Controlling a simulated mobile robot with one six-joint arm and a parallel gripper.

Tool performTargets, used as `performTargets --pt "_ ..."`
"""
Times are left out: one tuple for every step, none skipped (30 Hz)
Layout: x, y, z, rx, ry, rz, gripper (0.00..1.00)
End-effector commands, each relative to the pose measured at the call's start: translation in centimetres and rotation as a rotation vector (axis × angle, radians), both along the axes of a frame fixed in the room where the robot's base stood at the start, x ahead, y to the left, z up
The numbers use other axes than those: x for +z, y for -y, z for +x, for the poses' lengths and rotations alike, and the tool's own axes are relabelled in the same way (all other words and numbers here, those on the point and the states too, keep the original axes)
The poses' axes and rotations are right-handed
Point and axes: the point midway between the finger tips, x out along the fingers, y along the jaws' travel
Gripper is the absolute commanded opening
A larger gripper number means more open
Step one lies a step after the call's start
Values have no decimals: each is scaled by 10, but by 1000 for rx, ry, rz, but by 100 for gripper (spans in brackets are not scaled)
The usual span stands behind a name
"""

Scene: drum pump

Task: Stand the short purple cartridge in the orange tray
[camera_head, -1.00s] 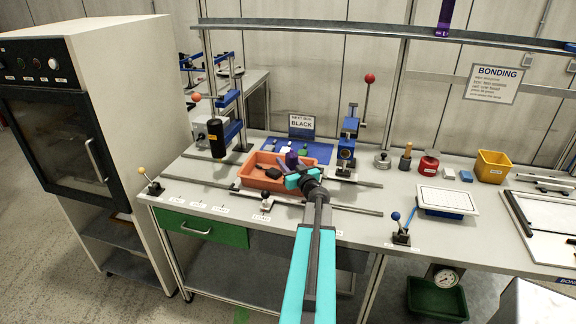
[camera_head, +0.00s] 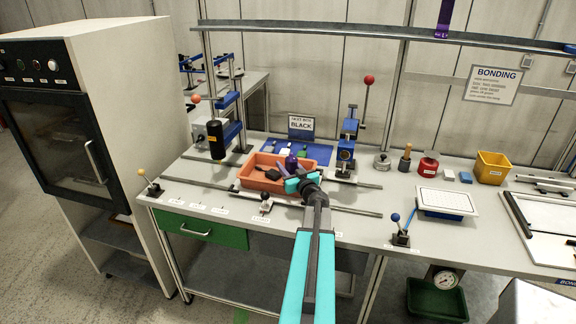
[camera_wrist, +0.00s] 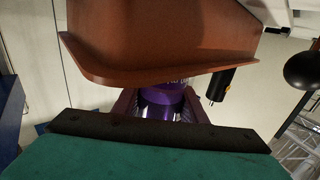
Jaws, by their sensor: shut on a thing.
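The short purple cartridge (camera_head: 291,163) is upright at the right part of the orange tray (camera_head: 243,183). My gripper (camera_head: 297,181) reaches over the tray's front right edge and is shut on the cartridge. In the wrist view the purple cartridge (camera_wrist: 162,104) sits between my fingers (camera_wrist: 160,112). The tray's outer wall (camera_wrist: 160,45) fills the top of that view and hides one end of the cartridge. I cannot tell whether the cartridge touches the tray floor.
Dark pieces (camera_head: 272,174) lie in the tray. A black cylinder on a stand (camera_head: 217,140) is to its left, and a blue press with a red-ball lever (camera_head: 347,145) to its right. A small knobbed lever (camera_head: 265,199) stands in front.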

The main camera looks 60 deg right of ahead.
Motion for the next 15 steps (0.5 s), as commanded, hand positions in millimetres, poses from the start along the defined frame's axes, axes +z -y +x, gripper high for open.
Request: performTargets --pt "0 0 0 0 0 0 40" --pt "0 0 0 0 0 0 45" --pt "0 0 0 0 0 0 52" --pt "0 0 0 0 0 0 57" --pt "0 0 0 0 0 0 57" --pt "0 0 0 -1 0 0 57" --pt "0 0 0 -1 0 0 57" --pt "0 0 -1 -1 0 0 57" --pt "0 0 -1 -1 0 0 57" --pt "0 0 -1 -1 0 0 57" --pt "0 0 -1 -1 0 0 57" --pt "0 1 -1 -1 -1 -1 57" --pt "1 0 -1 -1 -1 -1 57" --pt "1 1 -1 -1 -1 -1 57" --pt "2 1 -1 -1 0 -1 57"
